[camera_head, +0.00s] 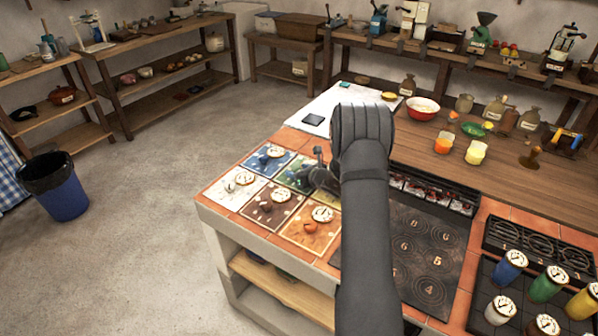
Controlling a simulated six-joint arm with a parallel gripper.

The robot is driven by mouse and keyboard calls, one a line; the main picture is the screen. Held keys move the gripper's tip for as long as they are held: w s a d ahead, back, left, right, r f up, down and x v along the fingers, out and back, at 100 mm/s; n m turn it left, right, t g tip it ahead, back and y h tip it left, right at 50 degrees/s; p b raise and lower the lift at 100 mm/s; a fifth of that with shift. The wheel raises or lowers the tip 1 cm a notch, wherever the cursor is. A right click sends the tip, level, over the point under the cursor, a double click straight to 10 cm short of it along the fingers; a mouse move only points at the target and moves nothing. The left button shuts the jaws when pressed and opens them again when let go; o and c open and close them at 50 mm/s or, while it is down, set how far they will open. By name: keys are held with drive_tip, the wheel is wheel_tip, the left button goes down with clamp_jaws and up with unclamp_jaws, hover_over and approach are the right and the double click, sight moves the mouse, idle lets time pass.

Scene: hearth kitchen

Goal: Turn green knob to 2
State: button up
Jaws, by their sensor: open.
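A green tile (291,179) lies among several coloured tiles on the counter's left end. The green knob itself is hidden or cannot be made out behind my gripper, and I cannot read its dial or setting. My gripper (312,178) is over the right part of the green tile, its jaws open. Whether the jaws are around the knob, or touch it, cannot be told.
Around it are a blue tile (256,168), a white tile (224,194), a brown tile (258,214) and an orange tile (296,232), with knobs and dials. A dark numbered cooktop (425,235) lies right of my arm. Coloured jars (509,268) stand at the lower right.

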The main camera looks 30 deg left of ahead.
drive_tip(key=c, duration=1)
drive_tip(key=shift+n+g+y, duration=0.5)
drive_tip(key=shift+n+g, duration=1.1)
drive_tip(key=shift+g, duration=0.2)
drive_tip(key=o, duration=1)
drive_tip(key=v, duration=1.7)
drive_tip(key=shift+d, duration=0.25)
